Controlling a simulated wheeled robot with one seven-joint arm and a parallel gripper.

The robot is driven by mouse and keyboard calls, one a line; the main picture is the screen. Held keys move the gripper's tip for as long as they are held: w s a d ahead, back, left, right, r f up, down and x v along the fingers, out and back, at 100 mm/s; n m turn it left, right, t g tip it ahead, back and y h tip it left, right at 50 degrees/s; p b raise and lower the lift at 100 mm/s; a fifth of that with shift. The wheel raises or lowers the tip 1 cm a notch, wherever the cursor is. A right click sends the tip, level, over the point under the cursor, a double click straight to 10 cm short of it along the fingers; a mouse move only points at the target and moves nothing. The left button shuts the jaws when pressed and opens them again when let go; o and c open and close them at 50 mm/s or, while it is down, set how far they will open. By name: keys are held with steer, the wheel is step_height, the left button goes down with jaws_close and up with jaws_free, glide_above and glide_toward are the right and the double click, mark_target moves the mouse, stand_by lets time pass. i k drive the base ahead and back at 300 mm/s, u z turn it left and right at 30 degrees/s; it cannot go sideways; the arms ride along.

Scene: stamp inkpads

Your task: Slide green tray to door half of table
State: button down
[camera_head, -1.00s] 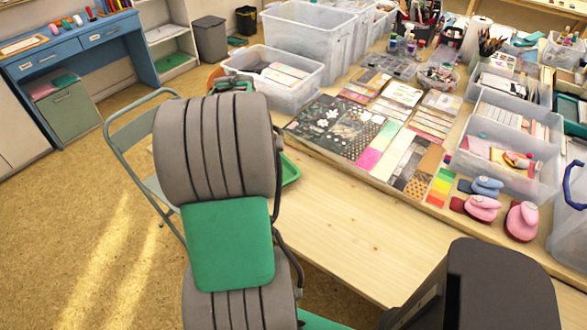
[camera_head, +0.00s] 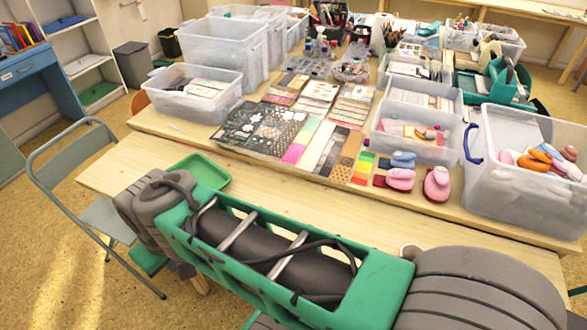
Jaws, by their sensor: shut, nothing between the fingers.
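The green tray (camera_head: 208,168) lies flat on the bare front strip of the light wooden table (camera_head: 118,178), toward its left end. It is a shallow tray with a raised rim and looks empty. My grey and green arm stretches across the bottom of the picture from right to left, in front of the tray, and covers its near edge. I cannot make out my gripper's fingers. I cannot tell whether any part of the arm touches the tray. No door shows in this view.
Patterned paper sheets (camera_head: 262,128) lie behind the tray. Clear bins (camera_head: 183,92) stand at the back left. Pink punches (camera_head: 437,184) and a large clear bin (camera_head: 510,190) are at the right. A folding chair (camera_head: 62,165) stands off the table's left end.

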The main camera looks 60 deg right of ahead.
mark_target(205, 171)
steer(key=i, duration=1.05)
steer(key=u, duration=0.7)
